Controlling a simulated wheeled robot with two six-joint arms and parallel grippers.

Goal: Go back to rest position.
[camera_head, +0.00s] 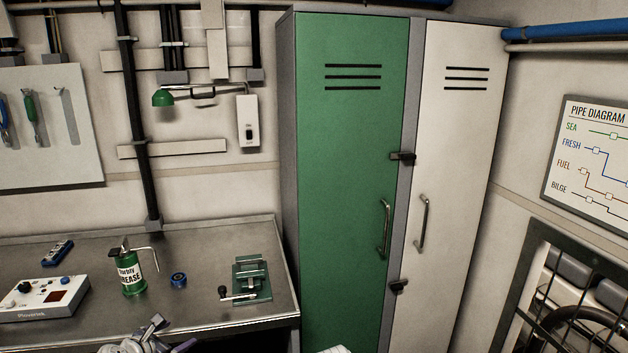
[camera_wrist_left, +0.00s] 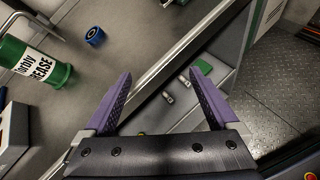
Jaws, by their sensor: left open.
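My left gripper (camera_head: 165,345) shows at the bottom edge of the head view, in front of the workbench, partly cut off. In the left wrist view its two purple fingers (camera_wrist_left: 158,75) stand wide apart with nothing between them. They are above the bench's front edge. My right gripper is not in the frames.
The metal workbench (camera_head: 205,250) carries a green grease can (camera_head: 131,275), a blue ring (camera_head: 179,280), a green clamp device (camera_head: 252,279), a white control box (camera_head: 42,297) and a dark blue device (camera_head: 57,252). Green locker (camera_head: 345,180) and white locker (camera_head: 460,150) stand shut on the right.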

